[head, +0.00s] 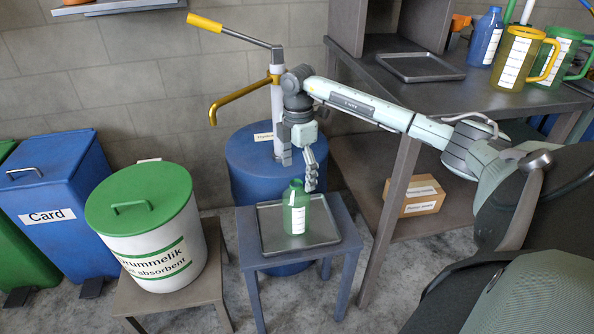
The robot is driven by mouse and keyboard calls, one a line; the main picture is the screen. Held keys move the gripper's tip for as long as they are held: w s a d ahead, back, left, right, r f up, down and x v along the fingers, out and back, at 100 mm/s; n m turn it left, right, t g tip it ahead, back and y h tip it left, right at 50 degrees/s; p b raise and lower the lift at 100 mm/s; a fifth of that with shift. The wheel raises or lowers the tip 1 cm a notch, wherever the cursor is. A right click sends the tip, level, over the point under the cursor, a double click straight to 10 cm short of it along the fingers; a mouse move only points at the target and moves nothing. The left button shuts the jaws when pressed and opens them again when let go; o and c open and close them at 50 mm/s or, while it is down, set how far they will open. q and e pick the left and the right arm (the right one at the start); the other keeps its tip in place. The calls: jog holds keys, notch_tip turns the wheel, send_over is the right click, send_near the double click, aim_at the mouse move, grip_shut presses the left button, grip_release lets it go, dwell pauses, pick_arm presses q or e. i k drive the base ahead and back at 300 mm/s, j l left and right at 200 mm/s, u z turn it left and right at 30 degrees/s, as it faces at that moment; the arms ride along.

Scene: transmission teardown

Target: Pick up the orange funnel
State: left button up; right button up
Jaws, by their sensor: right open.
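An orange object (460,22) shows at the top right on the dark bench, partly hidden behind the blue bottle; it is too small to be sure it is the orange funnel. My right gripper (299,174) is open and points down over the small blue stool, far left of the orange object. Its fingers are close to the top of a green bottle (297,212) with a white label, which stands upright in a metal tray (328,238). I cannot tell whether they touch it. My left gripper is not in view.
A blue drum (245,160) with a yellow-handled pump (277,95) stands behind the stool. Blue bottle (485,38), yellow jug (517,60) and green jug (562,58) stand on the bench (440,98), beside an empty tray (420,68). A white bin (155,245) is at left, a carton (415,195) below the bench.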

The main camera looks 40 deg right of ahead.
aim_at(458, 22)
jog(key=j+z, duration=0.35)
jog(key=l+z, duration=0.1)
jog(key=z, duration=0.85)
jog(key=l+z, duration=0.15)
jog(key=z, duration=0.3)
jog(key=i+z, duration=0.1)
jog(key=z, duration=0.35)
